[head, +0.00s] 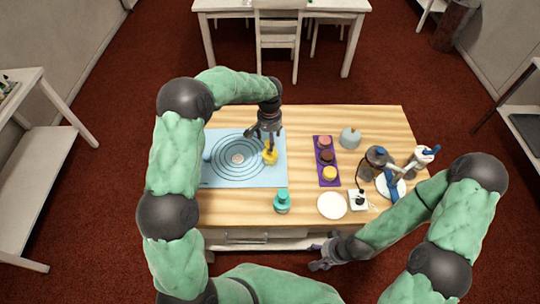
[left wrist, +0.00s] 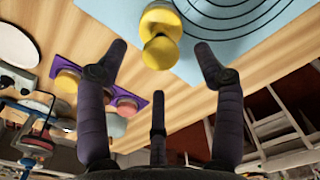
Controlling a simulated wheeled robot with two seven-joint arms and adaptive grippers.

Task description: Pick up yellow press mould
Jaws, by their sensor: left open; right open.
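The yellow press mould (head: 270,156) stands on the right part of the light blue mat (head: 222,178), beside the printed black rings. My left gripper (head: 265,136) is open just above it, with its fingers pointing down. In the left wrist view the mould (left wrist: 160,38) shows a rounded knob and a wider part behind it. It lies between and beyond the open fingertips of the left gripper (left wrist: 161,62), and I see no grip on it. My right gripper (head: 322,258) is open and empty, low in front of the table's front edge.
A purple tray (head: 326,182) with several coloured round pieces lies right of the mat. A teal jar (head: 282,202), a white plate (head: 332,205) and a white scale-like box (head: 358,200) stand along the front. A pale blue pot (head: 350,138) and a cluttered turntable (head: 391,188) are farther right.

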